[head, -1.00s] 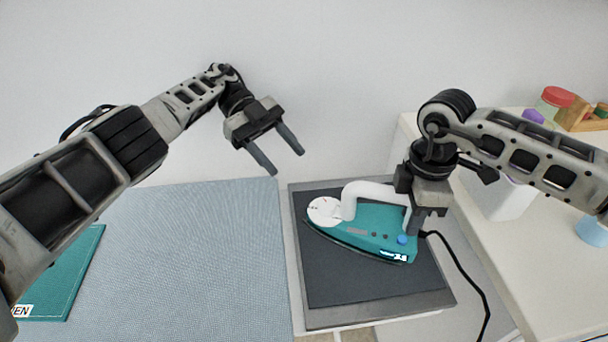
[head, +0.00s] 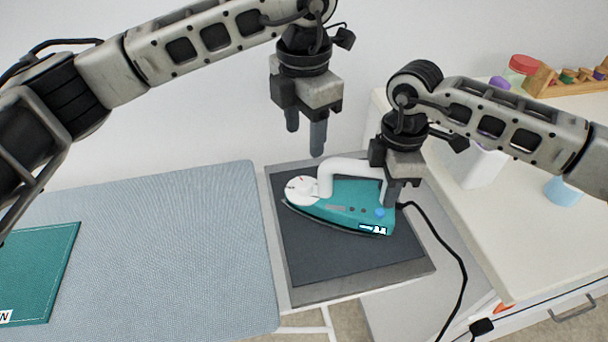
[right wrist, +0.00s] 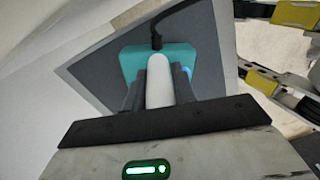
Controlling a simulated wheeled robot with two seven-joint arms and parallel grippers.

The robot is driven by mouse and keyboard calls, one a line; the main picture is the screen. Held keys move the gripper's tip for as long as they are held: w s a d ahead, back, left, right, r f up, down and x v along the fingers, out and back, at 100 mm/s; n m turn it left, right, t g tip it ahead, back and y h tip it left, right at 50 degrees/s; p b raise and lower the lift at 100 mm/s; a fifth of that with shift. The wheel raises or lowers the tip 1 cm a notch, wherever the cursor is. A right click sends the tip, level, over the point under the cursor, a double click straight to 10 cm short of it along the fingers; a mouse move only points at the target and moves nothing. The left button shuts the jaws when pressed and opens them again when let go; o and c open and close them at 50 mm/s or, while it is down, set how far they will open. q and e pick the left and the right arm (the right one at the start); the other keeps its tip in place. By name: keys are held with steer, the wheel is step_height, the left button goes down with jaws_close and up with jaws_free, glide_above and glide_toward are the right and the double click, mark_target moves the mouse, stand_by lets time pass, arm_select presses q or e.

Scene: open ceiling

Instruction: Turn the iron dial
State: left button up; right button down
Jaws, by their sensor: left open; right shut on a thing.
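The teal iron (head: 345,205) with a white handle (head: 350,166) lies on the dark rest pad (head: 330,260), its tip to the left. A round white dial (head: 301,189) sits on its front top, with a small red mark. My right gripper (head: 392,190) is shut on the rear of the handle. The right wrist view shows the white handle (right wrist: 160,85) between the two dark fingers (right wrist: 158,92); the dial is hidden there. My left gripper (head: 305,135) is open and empty, pointing down above and behind the dial, apart from it.
A blue-grey ironing surface (head: 170,250) lies at left with a teal cloth (head: 38,270) on it. A black cord (head: 455,262) runs from the iron's rear. A white cabinet (head: 500,230) at right carries a spice rack (head: 560,84) and a blue cup (head: 563,190).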

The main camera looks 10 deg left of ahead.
mark_target(304, 182)
arm_select(q)
step_height(304, 182, down, 11)
steer(key=shift+f, duration=0.15)
stand_by(0.4)
steer(key=c, duration=1)
